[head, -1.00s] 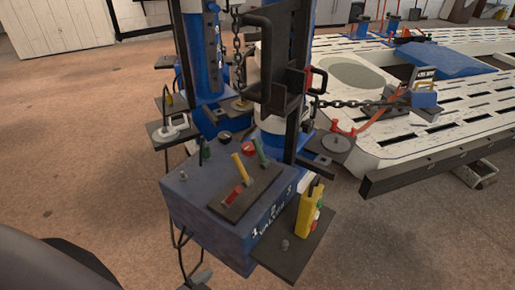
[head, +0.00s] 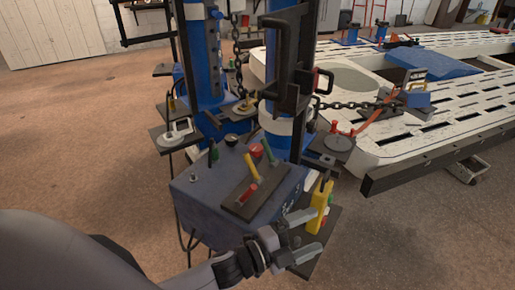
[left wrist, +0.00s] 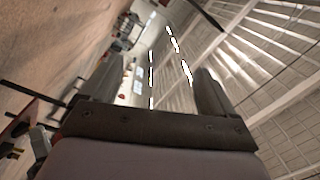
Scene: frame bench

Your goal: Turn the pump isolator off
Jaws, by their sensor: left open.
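The blue pump box (head: 205,205) stands in the middle of the head view. I cannot tell for sure which control is the pump isolator. My left gripper (head: 318,233) is open and empty in front of the box's right side, close to the yellow pendant (head: 318,208) and partly in front of the shelf. In the left wrist view its open fingers (left wrist: 152,82) point toward the roof and far wall. My right gripper is out of view.
Blue posts (head: 200,60) and a hanging chain (head: 238,60) rise behind the box. A white slotted bench (head: 440,140) fills the right. A small side shelf (head: 335,222) sits under the pendant. The floor at left is free.

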